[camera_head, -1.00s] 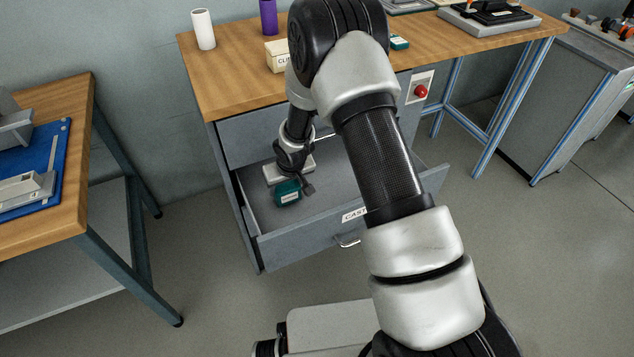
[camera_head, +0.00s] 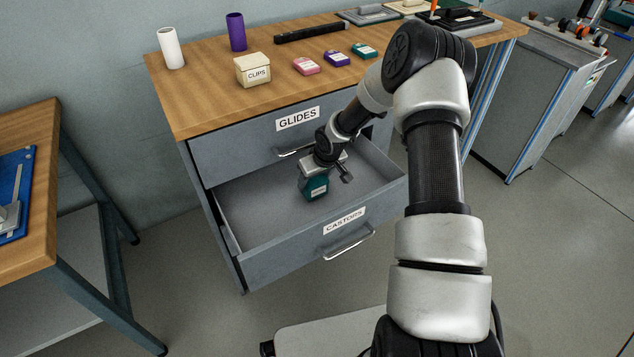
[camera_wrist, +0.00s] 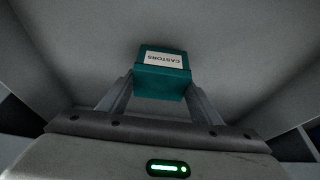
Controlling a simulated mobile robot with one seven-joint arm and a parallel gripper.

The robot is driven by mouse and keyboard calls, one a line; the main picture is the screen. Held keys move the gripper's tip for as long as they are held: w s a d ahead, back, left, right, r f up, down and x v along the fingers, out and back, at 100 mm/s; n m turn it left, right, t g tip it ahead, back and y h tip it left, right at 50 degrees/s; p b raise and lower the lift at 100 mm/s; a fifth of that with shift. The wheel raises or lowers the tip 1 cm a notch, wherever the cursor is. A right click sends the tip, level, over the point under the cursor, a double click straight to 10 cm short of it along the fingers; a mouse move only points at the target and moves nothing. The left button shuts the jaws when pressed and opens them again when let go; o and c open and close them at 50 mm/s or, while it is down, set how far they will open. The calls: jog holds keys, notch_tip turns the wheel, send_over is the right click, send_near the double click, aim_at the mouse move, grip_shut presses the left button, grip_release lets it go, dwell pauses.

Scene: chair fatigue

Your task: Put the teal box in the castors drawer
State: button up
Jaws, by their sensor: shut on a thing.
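The teal box (camera_head: 316,187) has a white label and hangs in my gripper (camera_head: 313,180), inside the open castors drawer (camera_head: 257,222). In the wrist view the box (camera_wrist: 162,82) reads CASTORS and sits between the two fingers of my gripper (camera_wrist: 160,88), which are shut on it. The grey drawer floor lies beyond it. I cannot tell whether the box touches the floor. The drawer is the lower one, pulled out, with a CASTORS label and a handle on its front. The rest of the drawer looks empty.
The GLIDES drawer (camera_head: 252,140) above is shut. On the bench top stand a cream CLIPS box (camera_head: 253,70), a pink box (camera_head: 306,66), a purple box (camera_head: 337,58) and another teal box (camera_head: 365,50). A second table (camera_head: 30,220) is at left.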

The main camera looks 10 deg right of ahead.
jog(key=shift+w+d+f+b, duration=0.15)
jog(key=shift+d+f+b, duration=0.15)
jog(key=shift+d+f, duration=0.3)
jog(key=shift+a+f, duration=0.1)
jog(key=shift+f, duration=0.1)
jog(key=shift+f, duration=0.15)
jog(key=o, duration=1.2)
jog(key=shift+c, duration=0.2)
jog(key=shift+r, duration=0.35)
jog(key=p+v, duration=0.3)
jog(key=v, duration=0.8)
jog(key=shift+s+r, duration=0.3)
